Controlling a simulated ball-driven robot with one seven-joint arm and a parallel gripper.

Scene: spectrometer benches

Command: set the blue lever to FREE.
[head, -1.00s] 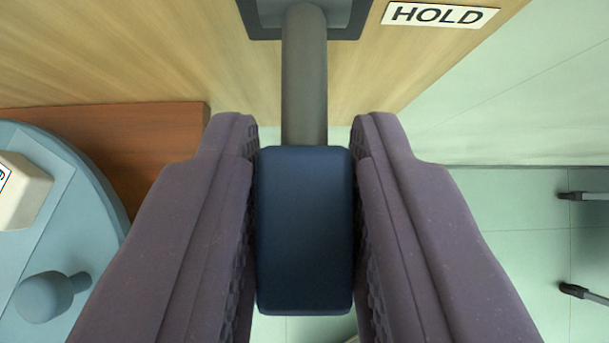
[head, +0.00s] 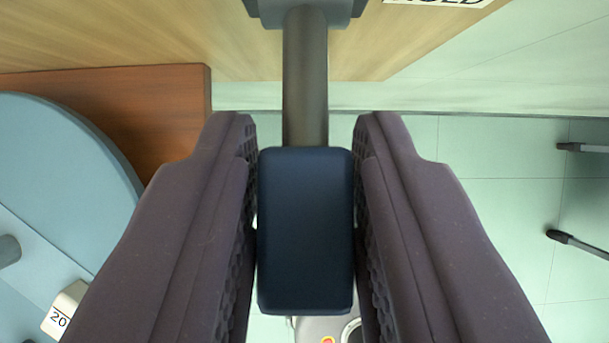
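The blue lever has a dark blue block handle (head: 305,230) on a grey shaft (head: 305,75). The shaft runs up to a dark bracket (head: 268,12) on a light wood panel, at the top of the head view. My gripper (head: 305,135) has its two purple-grey fingers on either side of the handle, closed against it. A white HOLD label (head: 440,3) is on the wood to the right of the bracket, partly cut off by the top edge. No FREE label shows.
A round pale blue platform (head: 60,150) with a white block marked 20 (head: 65,310) lies at left, by a red-brown wooden board (head: 170,110). Pale green tiled floor (head: 490,220) is open at right, with dark leg ends (head: 580,243) at the edge.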

